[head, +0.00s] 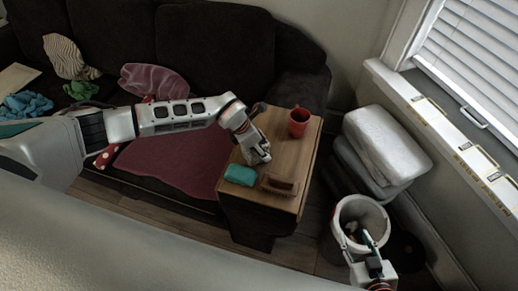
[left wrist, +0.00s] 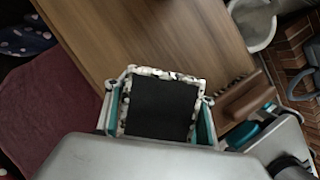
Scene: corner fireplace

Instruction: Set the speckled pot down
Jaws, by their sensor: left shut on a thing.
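The speckled pot (left wrist: 165,73) shows in the left wrist view, with a black-and-white speckled rim and a dark square top. My left gripper (left wrist: 158,108) is shut on it, one teal-padded finger on each side. In the head view my left gripper (head: 257,153) is over the wooden table (head: 275,130), and its own parts mostly hide the pot. Whether the pot's base touches the tabletop cannot be told. My right gripper (head: 370,248) is at the lower right, at the white bucket (head: 341,218); its opening is unclear.
A red mug (head: 298,122) stands at the table's far end. A teal item (head: 240,175) and a brown brush (head: 280,184) lie near its front edge. The dark sofa (head: 215,50) is behind and left. Bare tabletop lies between mug and gripper.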

